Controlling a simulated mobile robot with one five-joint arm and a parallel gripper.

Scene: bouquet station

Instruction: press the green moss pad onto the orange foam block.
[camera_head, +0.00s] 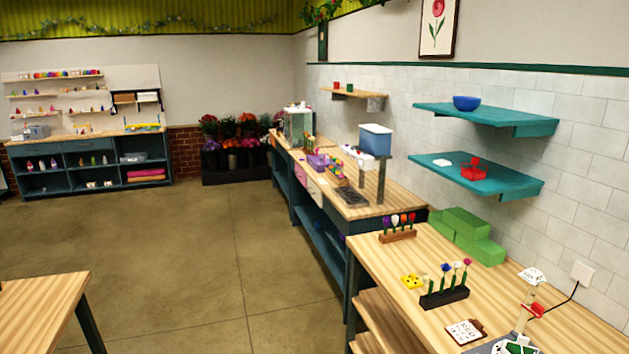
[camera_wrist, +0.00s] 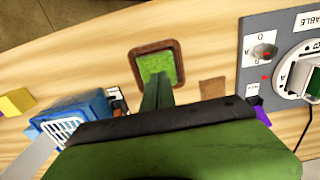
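In the wrist view, a green moss pad (camera_wrist: 157,61) lies inside a square brown-rimmed tray (camera_wrist: 135,56) on a wooden top. The dark green fingers of my gripper (camera_wrist: 157,79) lie side by side with no gap that I can see, and look shut. Their tips overlap the near part of the pad in the picture. I cannot tell whether they touch it. I see nothing held between them. I cannot make out an orange foam block for certain in either view. My gripper does not show clearly in the head view.
In the wrist view, a blue basket (camera_wrist: 88,112) and a yellow block (camera_wrist: 17,102) are at left. A grey panel with a dial (camera_wrist: 300,75) is at right, beside a small brown square (camera_wrist: 213,87). Green blocks (camera_head: 468,228) and flower holders stand on the near bench in the head view.

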